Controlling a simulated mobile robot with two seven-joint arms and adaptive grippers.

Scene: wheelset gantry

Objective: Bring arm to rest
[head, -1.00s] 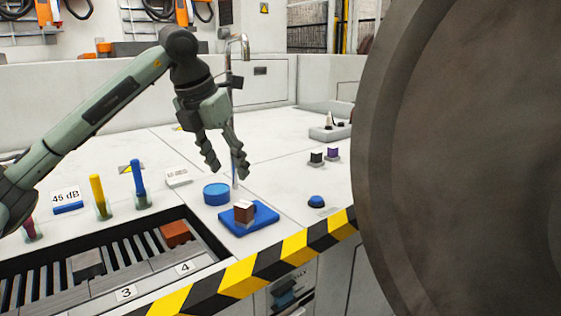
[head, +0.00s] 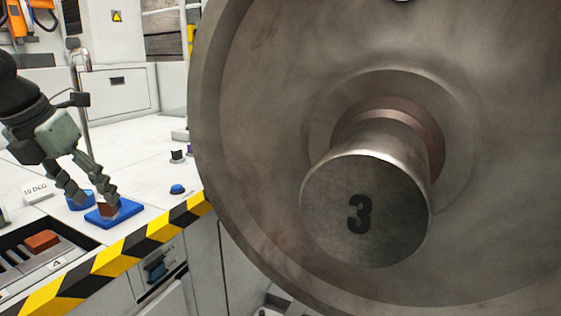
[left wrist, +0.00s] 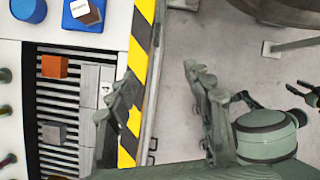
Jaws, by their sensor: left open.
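My left gripper (head: 94,200) is at the left of the head view, pointing down, its two fingers apart with nothing between them. Its fingertips overlap a brown block (head: 108,209) on a blue tray (head: 128,212) in that picture. In the left wrist view, the open fingers (left wrist: 160,75) are over the striped counter edge and floor, and the block (left wrist: 86,11) lies well off to the upper left. The block is apart from the fingers.
A large metal wheel (head: 260,100) with an axle end marked 3 (head: 365,212) fills the right of the head view. The counter has a black-yellow striped edge (head: 130,252), a blue button (head: 177,189) and a slotted bin with an orange-brown block (head: 42,241).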

